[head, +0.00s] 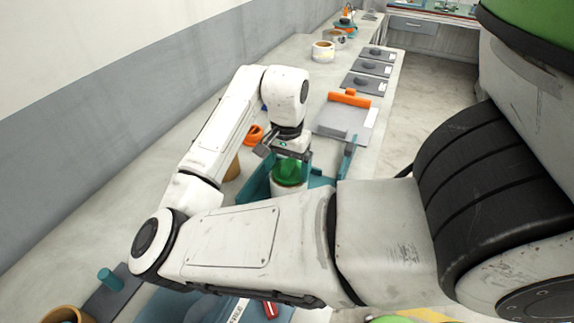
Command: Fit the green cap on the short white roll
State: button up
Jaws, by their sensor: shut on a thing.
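My gripper (284,152) points down and is shut on the green cap (288,172). The cap is right above the short white roll (289,188), which stands upright at a teal fixture (257,186). The cap hides the roll's top, and my arm hides its lower part. I cannot tell whether the cap is seated on the roll or just above it.
A brown roll (232,171) and an orange piece (253,134) are left of the fixture. A grey plate with an orange bar (349,98) lies beyond it. Plates with dark discs (372,67) and a white roll (323,51) are farther along the bench.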

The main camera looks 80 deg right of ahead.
aim_at(287, 165)
jog(key=shift+f, duration=0.3)
jog(key=o, duration=0.8)
jog(key=shift+c, duration=0.2)
notch_tip(287, 165, up, 11)
jog(key=p, duration=1)
